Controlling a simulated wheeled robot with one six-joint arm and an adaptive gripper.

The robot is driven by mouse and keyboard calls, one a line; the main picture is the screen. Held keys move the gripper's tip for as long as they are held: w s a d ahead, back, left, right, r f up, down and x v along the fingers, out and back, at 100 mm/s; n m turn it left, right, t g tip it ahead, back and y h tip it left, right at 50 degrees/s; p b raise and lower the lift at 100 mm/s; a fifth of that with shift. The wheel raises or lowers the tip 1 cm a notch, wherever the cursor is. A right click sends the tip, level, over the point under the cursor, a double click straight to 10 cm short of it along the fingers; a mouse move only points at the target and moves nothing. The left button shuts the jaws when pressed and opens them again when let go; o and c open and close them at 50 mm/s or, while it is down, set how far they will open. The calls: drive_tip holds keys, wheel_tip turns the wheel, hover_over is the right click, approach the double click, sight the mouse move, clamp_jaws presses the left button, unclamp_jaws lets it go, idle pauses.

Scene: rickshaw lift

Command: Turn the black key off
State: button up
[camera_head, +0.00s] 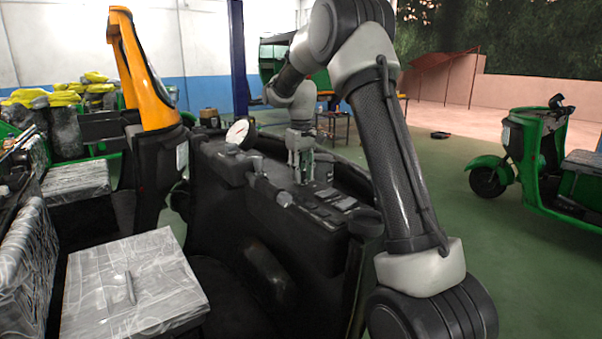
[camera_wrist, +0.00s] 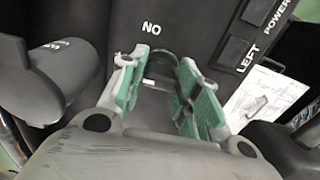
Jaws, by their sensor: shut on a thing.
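My gripper (camera_head: 303,172) points down at the top of the dark dashboard (camera_head: 262,205) in the head view. In the wrist view its two green-padded fingers (camera_wrist: 158,72) stand either side of the black key (camera_wrist: 160,65), shut on it. Only a dark curved part of the key shows between the fingers; the rest is hidden. The key cannot be made out in the head view.
Buttons marked "POWER" (camera_wrist: 268,12) and "LEFT" (camera_wrist: 236,52) lie to the right of the key. A dark rounded handle (camera_wrist: 40,85) is at the left. A white round gauge (camera_head: 238,133) stands on the dashboard. A green vehicle (camera_head: 545,165) stands at right, with open floor before it.

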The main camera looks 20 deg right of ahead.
drive_tip(key=o, duration=1)
wheel_tip(320, 180, up, 12)
